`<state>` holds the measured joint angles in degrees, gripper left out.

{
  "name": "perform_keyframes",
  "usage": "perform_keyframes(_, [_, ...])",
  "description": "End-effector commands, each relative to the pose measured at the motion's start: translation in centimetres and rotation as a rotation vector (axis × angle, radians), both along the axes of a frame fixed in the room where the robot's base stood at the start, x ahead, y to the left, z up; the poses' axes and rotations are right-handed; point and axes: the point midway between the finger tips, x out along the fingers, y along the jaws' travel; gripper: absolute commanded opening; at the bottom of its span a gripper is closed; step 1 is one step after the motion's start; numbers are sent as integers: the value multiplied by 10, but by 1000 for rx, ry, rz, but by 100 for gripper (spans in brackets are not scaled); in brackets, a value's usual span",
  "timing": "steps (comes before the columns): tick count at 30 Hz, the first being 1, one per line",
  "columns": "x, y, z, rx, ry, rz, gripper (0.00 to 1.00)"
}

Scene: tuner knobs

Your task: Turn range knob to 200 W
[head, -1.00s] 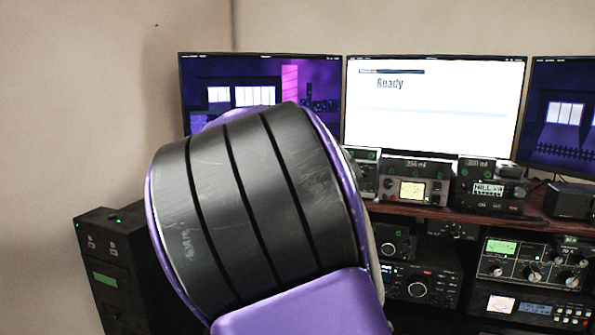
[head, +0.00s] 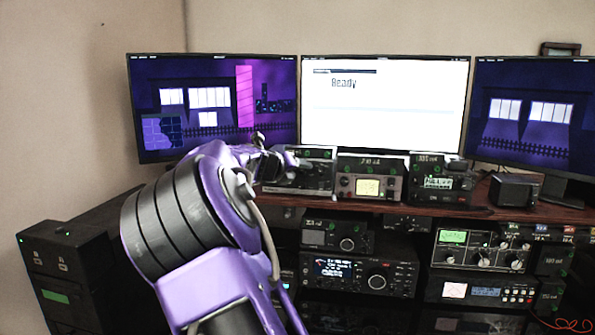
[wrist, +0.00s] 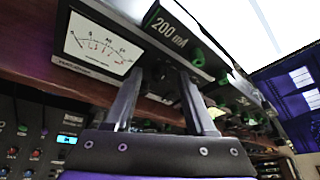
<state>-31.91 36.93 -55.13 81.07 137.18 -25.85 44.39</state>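My gripper (wrist: 160,78) has its two dark fingers apart, with a visible gap between them. In the wrist view its tips are at the lower front of a unit with a white analog meter (wrist: 98,45) and a black "200" label (wrist: 170,28). I see no knob clearly between the fingers, and cannot tell whether they touch the unit. In the head view my gripper (head: 268,162) is small and dark, at the leftmost unit on the shelf (head: 308,172). I cannot make out the range knob or its marks.
A wooden shelf (head: 400,205) carries several radio units, including one with a cream meter (head: 368,187). Behind them stand a white "Ready" screen (head: 385,110) and two purple-blue screens (head: 212,105). More equipment (head: 360,270) fills the space below. A dark cabinet (head: 65,270) stands at left.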

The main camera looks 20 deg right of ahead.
Motion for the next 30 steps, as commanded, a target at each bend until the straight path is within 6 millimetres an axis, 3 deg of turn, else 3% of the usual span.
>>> perform_keyframes(1, [0,0,0,0,0,0,47])
perform_keyframes(9, [0,0,0,0,0,0,0])
perform_keyframes(22, [-1,-1,1,30,-19,-1,0])
perform_keyframes(30, [-3,-4,2,159,-106,-3,0])
